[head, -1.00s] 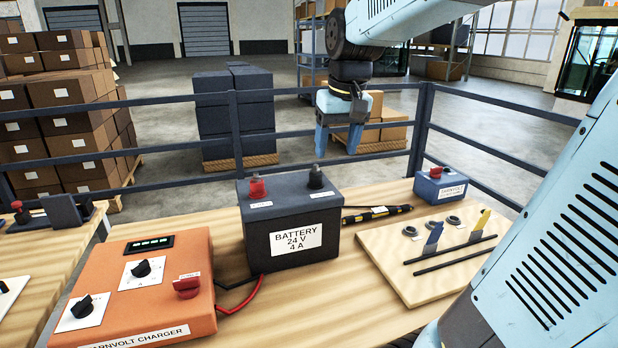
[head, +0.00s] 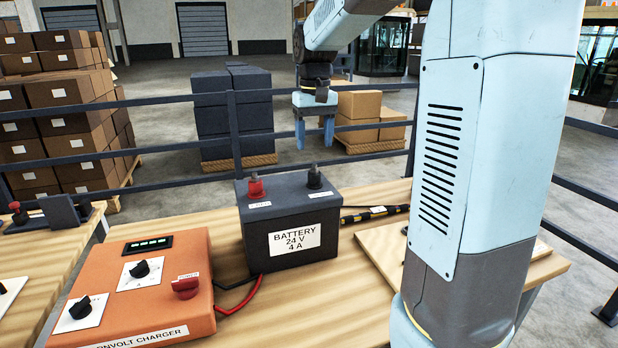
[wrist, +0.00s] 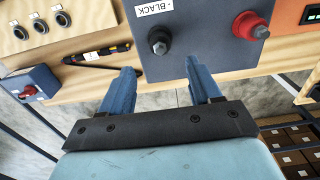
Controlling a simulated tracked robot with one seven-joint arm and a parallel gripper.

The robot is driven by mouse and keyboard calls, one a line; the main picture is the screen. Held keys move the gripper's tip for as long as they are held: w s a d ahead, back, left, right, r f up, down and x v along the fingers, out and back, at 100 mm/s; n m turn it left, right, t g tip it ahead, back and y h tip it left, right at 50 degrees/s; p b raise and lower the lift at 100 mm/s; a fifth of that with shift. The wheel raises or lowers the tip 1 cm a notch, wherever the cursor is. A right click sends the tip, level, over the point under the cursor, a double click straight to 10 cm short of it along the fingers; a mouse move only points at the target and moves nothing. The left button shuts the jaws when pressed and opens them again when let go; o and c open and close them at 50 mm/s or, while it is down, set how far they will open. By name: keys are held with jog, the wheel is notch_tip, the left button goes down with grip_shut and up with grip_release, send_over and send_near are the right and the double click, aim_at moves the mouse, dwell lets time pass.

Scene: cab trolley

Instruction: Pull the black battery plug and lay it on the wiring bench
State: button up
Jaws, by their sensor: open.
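The black battery plug (head: 314,176) stands upright on the right of the dark battery's top (head: 286,192) in the head view. In the wrist view the black plug (wrist: 159,41) sits beside the BLACK label, just beyond my fingertips. The red plug (head: 256,187) stands on the battery's left; it also shows in the wrist view (wrist: 246,26). My gripper (head: 314,134) is open and empty, pointing down above and behind the battery, apart from the plug. The wooden wiring bench (head: 220,236) carries the battery and has bare wood in front of it.
The orange charger (head: 160,290) stands at the front left, with red and black cables running to the battery. My arm hides much of the board (head: 375,245). A railing (head: 180,175) runs behind the bench.

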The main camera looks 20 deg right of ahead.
aim_at(314, 165)
jog(key=shift+f, duration=0.15)
jog(key=shift+f, duration=4.4)
jog(key=shift+c, duration=0.3)
grip_shut()
jog(key=shift+r, duration=0.1)
jog(key=shift+r, duration=2.95)
